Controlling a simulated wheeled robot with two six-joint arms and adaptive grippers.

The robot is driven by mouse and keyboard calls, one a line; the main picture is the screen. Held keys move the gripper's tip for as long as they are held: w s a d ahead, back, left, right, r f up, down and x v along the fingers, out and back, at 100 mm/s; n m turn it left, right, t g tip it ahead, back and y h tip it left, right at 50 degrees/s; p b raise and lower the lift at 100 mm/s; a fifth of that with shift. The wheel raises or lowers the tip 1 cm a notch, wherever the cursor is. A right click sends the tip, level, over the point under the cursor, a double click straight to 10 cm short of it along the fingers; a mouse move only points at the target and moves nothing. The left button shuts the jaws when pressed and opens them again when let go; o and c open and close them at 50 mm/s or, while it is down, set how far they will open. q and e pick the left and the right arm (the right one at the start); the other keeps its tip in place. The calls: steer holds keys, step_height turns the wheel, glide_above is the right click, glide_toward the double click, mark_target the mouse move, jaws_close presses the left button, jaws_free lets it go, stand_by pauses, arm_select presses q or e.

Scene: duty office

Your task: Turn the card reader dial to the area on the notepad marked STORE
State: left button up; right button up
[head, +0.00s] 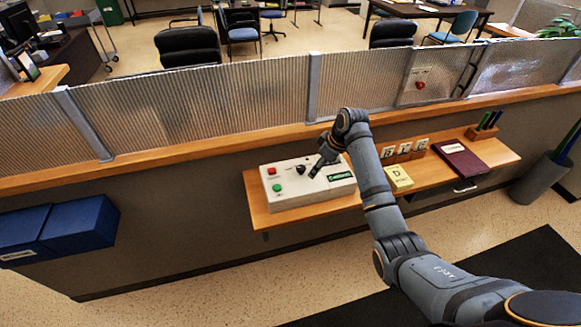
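The card reader (312,194) is a pale box on a wooden shelf, with a red button, a green button and a small green display (340,177). Its black dial (300,170) sits on the top face, left of my gripper; the pointer's setting is too small to read. A yellow notepad (399,178) lies right of the reader and shows a large letter D above a small line I cannot read clearly. My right gripper (317,170) hangs low over the reader's top, just right of the dial. Its finger opening is too small to tell. My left gripper is out of view.
The wooden shelf (257,207) also bears small number blocks (404,149), a maroon book (459,157) and a pen holder (482,134). A ribbed glass screen (210,105) rises behind. Blue boxes (82,224) are on the left, a grey bin (541,182) on the right.

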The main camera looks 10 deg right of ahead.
mark_target(302, 168)
steer(key=w+r+n, duration=0.1)
steer(key=w+r, duration=0.2)
steer(key=r, duration=0.2)
steer(key=shift+y, duration=0.3)
steer(key=p+x, duration=0.2)
steer(key=x, duration=0.7)
steer(key=shift+w+a+f, duration=0.25)
steer(key=shift+f, duration=0.05)
steer(key=shift+w+a+f, duration=0.1)
steer(key=shift+f, duration=0.4)
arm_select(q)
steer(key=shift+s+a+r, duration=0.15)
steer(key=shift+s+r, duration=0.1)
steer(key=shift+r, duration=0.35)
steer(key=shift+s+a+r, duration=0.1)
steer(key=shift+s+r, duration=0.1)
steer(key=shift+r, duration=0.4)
